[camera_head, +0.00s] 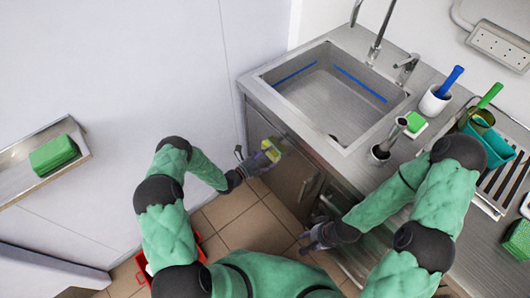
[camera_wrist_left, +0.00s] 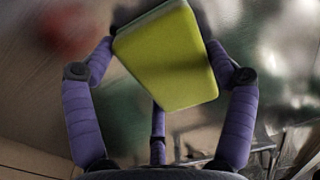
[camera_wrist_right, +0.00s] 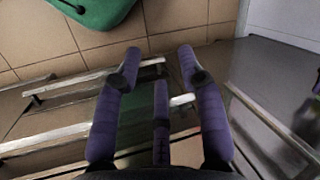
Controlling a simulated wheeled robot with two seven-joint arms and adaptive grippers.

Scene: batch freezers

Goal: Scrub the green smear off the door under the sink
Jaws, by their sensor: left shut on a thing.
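My left gripper (camera_head: 256,161) is shut on a yellow-green sponge (camera_head: 271,150), in front of the steel door (camera_head: 290,178) under the sink (camera_head: 330,95). In the left wrist view the sponge (camera_wrist_left: 168,60) sits between the fingers, with the brushed steel door (camera_wrist_left: 285,40) close behind it. Whether the sponge touches the door cannot be told. A blurred dark green patch (camera_wrist_left: 122,118) shows on the steel beside the sponge; part of it may be hidden. My right gripper (camera_head: 316,236) is low by the cabinet front, its fingers apart and empty in the right wrist view (camera_wrist_right: 158,60).
Horizontal metal bars (camera_wrist_right: 70,88) lie close to my right fingers. The counter carries a white cup with a blue-handled tool (camera_head: 435,102), a green sponge (camera_head: 414,122) and a teal bin (camera_head: 488,140). A wall shelf (camera_head: 72,134) holds a green block. A red container (camera_head: 212,247) stands on the floor.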

